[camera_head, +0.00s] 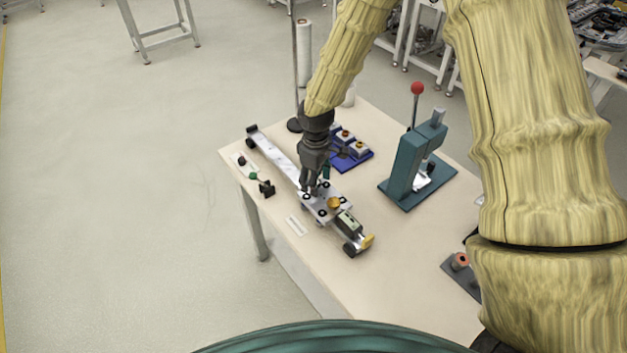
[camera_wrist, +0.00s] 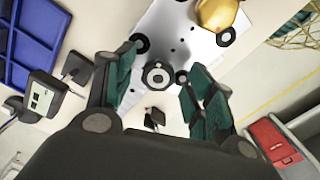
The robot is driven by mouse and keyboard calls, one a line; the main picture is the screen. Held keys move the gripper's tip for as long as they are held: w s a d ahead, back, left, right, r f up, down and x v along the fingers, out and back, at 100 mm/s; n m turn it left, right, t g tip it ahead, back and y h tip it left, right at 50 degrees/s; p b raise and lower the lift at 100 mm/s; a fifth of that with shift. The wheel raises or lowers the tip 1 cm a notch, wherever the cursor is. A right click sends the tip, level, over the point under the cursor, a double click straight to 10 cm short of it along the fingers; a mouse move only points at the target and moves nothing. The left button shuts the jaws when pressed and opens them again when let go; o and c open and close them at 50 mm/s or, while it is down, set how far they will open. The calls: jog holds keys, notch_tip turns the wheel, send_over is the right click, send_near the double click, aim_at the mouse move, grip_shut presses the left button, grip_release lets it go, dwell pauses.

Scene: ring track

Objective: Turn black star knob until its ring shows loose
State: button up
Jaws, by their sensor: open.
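My gripper (camera_head: 314,188) reaches down to the silver plate (camera_head: 320,212) of the cart on the rail. In the wrist view my gripper (camera_wrist: 158,86) is open, its green-padded fingers apart. Between them is a round dark knob (camera_wrist: 158,75) with a pale grey ring and dark centre; it looks like the star knob, though its lobes are hard to make out. The fingers stand to either side, and I cannot tell whether either touches it. In the head view the gripper hides this knob. The state shown by its ring is not readable.
A gold knob (camera_head: 334,203) sits beside it on the plate, also in the wrist view (camera_wrist: 216,12). A blue tray (camera_head: 350,160) lies behind the cart. A teal press (camera_head: 415,160) with a red-topped lever stands right. Black clamp (camera_head: 266,188) stands near the left edge.

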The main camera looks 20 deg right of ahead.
notch_tip(320, 180, up, 12)
jog(key=shift+f, duration=0.15)
dwell(0.4)
dwell(0.4)
